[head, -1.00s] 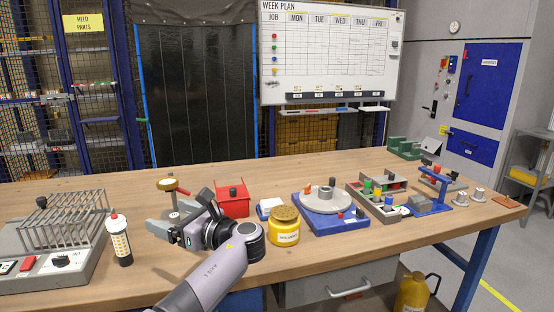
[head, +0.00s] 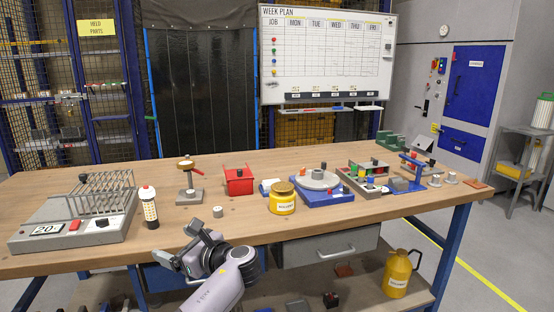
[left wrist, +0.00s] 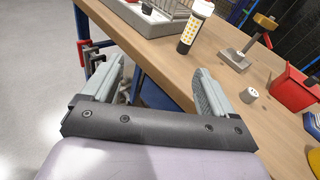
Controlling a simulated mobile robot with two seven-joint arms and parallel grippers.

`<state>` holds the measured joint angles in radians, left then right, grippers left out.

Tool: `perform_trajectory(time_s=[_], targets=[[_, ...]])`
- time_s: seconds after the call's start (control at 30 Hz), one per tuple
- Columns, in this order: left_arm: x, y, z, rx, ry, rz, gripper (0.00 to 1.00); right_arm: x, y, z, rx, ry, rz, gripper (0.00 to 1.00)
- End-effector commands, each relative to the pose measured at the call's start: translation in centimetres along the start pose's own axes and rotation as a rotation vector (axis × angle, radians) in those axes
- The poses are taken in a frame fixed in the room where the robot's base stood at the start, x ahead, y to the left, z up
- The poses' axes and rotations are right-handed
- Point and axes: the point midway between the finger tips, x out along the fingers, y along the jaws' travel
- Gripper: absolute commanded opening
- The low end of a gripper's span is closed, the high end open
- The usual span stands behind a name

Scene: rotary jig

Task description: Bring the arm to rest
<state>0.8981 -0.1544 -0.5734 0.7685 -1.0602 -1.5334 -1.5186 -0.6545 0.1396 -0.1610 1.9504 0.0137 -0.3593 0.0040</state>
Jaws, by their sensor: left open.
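My left gripper (head: 182,243) is open and empty at the bench's front edge in the head view. In the left wrist view its two fingers (left wrist: 158,80) are spread wide with nothing between them; one shows against the floor, the other against the bench edge. The rotary jig, a blue base with a grey round table (head: 318,180), stands on the bench to the right, apart from the gripper. My right gripper is in neither view.
The wooden bench (head: 120,258) holds a wire-rack unit (head: 95,235), a capped bottle (head: 149,208), a stamp-like stand (head: 188,184), a small grey cylinder (head: 218,211), a red box (head: 239,181) and a yellow jar (head: 282,198). A yellow can (head: 398,272) stands on the lower shelf.

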Motion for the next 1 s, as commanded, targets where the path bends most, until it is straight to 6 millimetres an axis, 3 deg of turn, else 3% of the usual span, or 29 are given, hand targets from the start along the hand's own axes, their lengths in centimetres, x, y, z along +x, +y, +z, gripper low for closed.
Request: perform_trajectory(time_s=[0.03,0.3,0.5,0.73,0.87,1.0], targets=[[0.1,0.7,-2.4,-0.038,0.064,-0.022,0.87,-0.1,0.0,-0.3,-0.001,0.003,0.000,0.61],[-1.5,5.2,-15.3,-0.369,0.458,-0.095,0.87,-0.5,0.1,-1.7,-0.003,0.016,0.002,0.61],[-4.5,10.2,-22.5,-0.698,0.752,-0.047,0.87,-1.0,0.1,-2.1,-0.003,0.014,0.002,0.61],[-8.6,16.8,-26.7,-1.111,1.027,0.099,0.87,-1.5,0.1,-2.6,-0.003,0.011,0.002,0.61],[-10.7,20.5,-27.1,-1.354,1.149,0.209,0.87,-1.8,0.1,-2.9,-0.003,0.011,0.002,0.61],[-12.8,24.4,-26.0,-1.621,1.256,0.341,0.87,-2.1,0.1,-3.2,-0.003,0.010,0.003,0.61]])
